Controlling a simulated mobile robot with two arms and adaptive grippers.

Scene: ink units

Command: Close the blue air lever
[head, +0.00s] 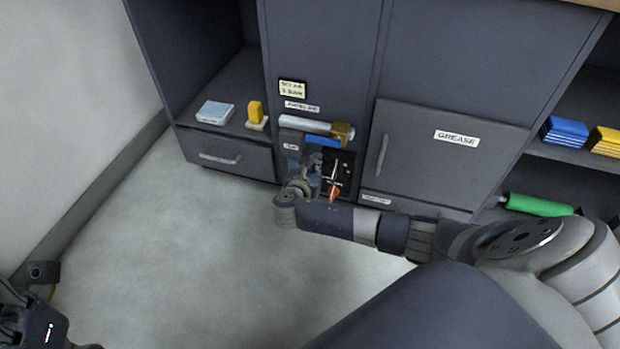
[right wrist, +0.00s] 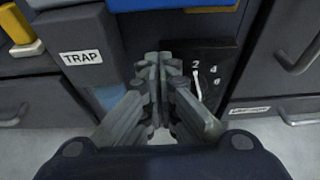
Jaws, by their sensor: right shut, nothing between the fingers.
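The blue air lever (head: 322,141) lies crosswise below a silver cylinder on the cabinet front. It also shows at the top edge of the right wrist view (right wrist: 165,5), partly cut off. My right gripper (head: 312,172) is just below the lever, in front of the unit. In the right wrist view its fingers (right wrist: 160,62) are together and empty, pointing at the cabinet between the TRAP block and the black gauge. Whether a fingertip touches the lever I cannot tell. Parts of my left arm (head: 35,325) show at the lower left; its fingers are not clear.
A black dial panel (right wrist: 207,80) with numbers is right of the fingers. The TRAP block (right wrist: 75,35) with a blue bowl (right wrist: 108,95) is left. An orange-red tip (head: 334,193) hangs below the panel. A GREASE door (head: 440,160) is shut at right. Open floor lies left.

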